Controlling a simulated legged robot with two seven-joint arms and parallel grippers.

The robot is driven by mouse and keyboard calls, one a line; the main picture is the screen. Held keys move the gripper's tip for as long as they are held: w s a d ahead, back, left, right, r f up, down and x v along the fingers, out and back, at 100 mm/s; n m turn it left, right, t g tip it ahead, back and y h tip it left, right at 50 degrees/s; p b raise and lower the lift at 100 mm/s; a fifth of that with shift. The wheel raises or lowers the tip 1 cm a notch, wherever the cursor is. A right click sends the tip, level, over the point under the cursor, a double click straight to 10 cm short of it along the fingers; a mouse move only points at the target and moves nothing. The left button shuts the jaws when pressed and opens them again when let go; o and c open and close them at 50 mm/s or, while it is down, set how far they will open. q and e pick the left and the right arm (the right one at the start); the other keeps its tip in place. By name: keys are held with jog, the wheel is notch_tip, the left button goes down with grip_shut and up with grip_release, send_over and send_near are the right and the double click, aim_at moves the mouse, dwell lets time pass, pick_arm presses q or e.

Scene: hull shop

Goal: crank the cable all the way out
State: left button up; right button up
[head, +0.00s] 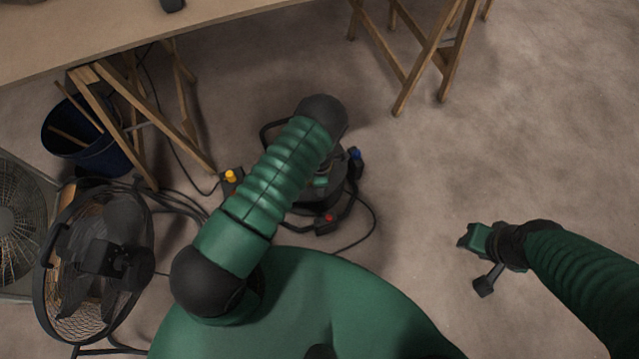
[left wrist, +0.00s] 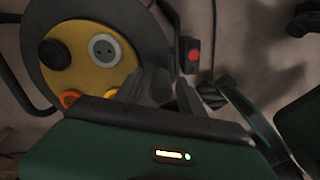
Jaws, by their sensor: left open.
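The cable reel (head: 325,195) stands on the floor in the middle of the head view, partly hidden by my left arm. In the left wrist view its yellow face (left wrist: 88,72) carries a black round knob (left wrist: 54,54), a grey socket (left wrist: 104,48) and orange-yellow round parts. I cannot tell whether the knob is the crank. My left gripper (left wrist: 172,90) is open in front of the reel, its dark fingers overlapping the edge of the face; I see no hold on anything. My right gripper (head: 467,239) is over bare floor at the right, its jaws unclear.
A fan (head: 95,260) and a blue bucket (head: 88,150) stand left. The trestle table (head: 120,30) is behind. Floor at right is clear.

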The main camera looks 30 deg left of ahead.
pick_arm(q)
jog(key=shift+s, duration=0.1)
notch_tip(320, 180, up, 17)
jog(key=p, duration=0.6)
